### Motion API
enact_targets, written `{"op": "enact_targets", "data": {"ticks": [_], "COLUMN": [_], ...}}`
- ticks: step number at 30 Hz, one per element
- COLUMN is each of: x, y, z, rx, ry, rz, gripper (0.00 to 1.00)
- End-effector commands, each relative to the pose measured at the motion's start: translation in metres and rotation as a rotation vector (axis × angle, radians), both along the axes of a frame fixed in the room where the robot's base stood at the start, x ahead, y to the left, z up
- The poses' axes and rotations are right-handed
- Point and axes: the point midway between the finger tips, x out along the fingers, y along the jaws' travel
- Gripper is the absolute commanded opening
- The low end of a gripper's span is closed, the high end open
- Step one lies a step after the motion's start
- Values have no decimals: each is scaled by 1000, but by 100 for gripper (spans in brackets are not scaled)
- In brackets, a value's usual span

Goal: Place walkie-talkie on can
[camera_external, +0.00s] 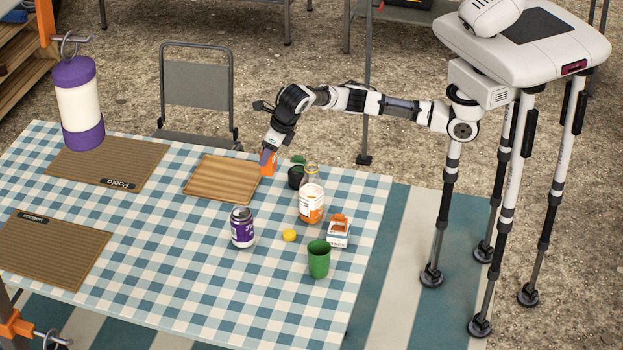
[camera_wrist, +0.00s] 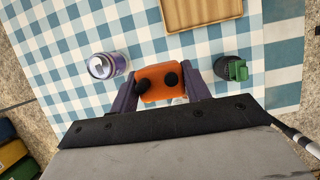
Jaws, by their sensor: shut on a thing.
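My gripper (camera_external: 269,154) is shut on the orange walkie-talkie (camera_external: 268,166), above the far side of the checked table beside the wooden board. In the wrist view the walkie-talkie (camera_wrist: 155,96) sits between the two purple-grey fingers, with two black knobs facing the camera. A purple-and-white can (camera_external: 242,228) with a grey top stands upright nearer the front, apart from my gripper. It also shows in the wrist view (camera_wrist: 107,66), left of the fingers. I cannot tell whether the walkie-talkie touches the table.
A black pot with a green top (camera_external: 297,176), an orange-and-white bottle (camera_external: 311,200), a white-and-orange box (camera_external: 338,234), a yellow lemon (camera_external: 289,235) and a green cup (camera_external: 319,259) stand to the right. A wooden board (camera_external: 222,180) lies left.

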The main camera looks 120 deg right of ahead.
Motion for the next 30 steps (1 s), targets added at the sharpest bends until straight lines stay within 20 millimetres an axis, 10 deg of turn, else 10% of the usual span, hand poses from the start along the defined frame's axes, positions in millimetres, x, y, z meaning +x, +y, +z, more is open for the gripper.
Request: {"op": "enact_targets", "data": {"ticks": [8, 21, 30], "x": [16, 94, 122], "y": [7, 47, 68], "z": [45, 135, 156], "rx": [11, 28, 8], "ry": [-8, -21, -4], "rz": [38, 273, 393], "gripper": [20, 20, 20]}}
